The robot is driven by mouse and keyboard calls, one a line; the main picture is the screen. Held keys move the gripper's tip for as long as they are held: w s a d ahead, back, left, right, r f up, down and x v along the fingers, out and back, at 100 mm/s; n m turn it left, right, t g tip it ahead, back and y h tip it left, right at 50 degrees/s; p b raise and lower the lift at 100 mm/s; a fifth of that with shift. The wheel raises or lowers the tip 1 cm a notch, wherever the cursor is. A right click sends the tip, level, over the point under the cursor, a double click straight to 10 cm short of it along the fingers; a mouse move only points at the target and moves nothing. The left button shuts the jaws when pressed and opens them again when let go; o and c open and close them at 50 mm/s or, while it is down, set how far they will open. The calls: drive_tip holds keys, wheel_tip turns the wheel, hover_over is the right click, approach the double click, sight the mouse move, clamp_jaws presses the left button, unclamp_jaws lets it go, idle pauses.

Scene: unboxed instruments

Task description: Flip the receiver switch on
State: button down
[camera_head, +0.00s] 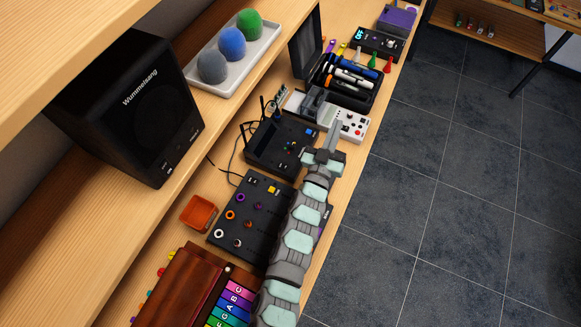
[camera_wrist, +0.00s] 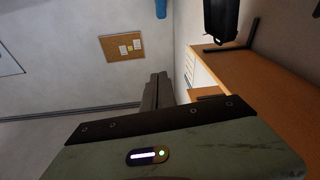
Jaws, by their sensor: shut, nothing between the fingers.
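A black box with thin upright antennas (camera_head: 281,143) stands on the wooden shelf in the head view and looks like the receiver. My gripper (camera_head: 335,124) is just to the right of this box, beside a white device with red buttons (camera_head: 353,124). I cannot tell whether it touches either. My gripper's fingers (camera_wrist: 159,78) are together and empty in the wrist view, which does not show the box.
An open case of pens (camera_head: 345,85) and a black box with a blue display (camera_head: 379,43) stand farther along. A black speaker (camera_head: 135,105) is at left. Open floor lies right.

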drive_tip(key=w+a+f+n+g+y+b, duration=0.2)
drive_tip(key=w+f+n+g+y+b, duration=0.35)
drive_tip(key=w+f+y, duration=0.45)
drive_tip(key=s+a+r+n+g+y+b, duration=0.2)
drive_tip(key=s+a+n+g+y, duration=0.3)
drive_tip(key=s+n+g, duration=0.4)
drive_tip(key=s+n+b, duration=0.1)
drive_tip(key=s, duration=0.3)
drive_tip(key=shift+a+r+b, duration=0.2)
drive_tip(key=shift+a+b, duration=0.1)
drive_tip(key=shift+b, duration=0.1)
drive_tip(key=b, duration=0.3)
hover_over(284, 166)
drive_tip(key=s+d, duration=0.1)
drive_tip(key=d, duration=0.1)
drive_tip(key=f, duration=0.8)
drive_tip(key=shift+s+a, duration=0.15)
drive_tip(key=shift+a, duration=0.1)
drive_tip(key=f, duration=0.2)
drive_tip(key=shift+s+d+f+p, duration=0.1)
drive_tip(key=shift+d+f+p, duration=0.2)
drive_tip(key=shift+d+p, duration=0.1)
drive_tip(key=shift+f, duration=0.6)
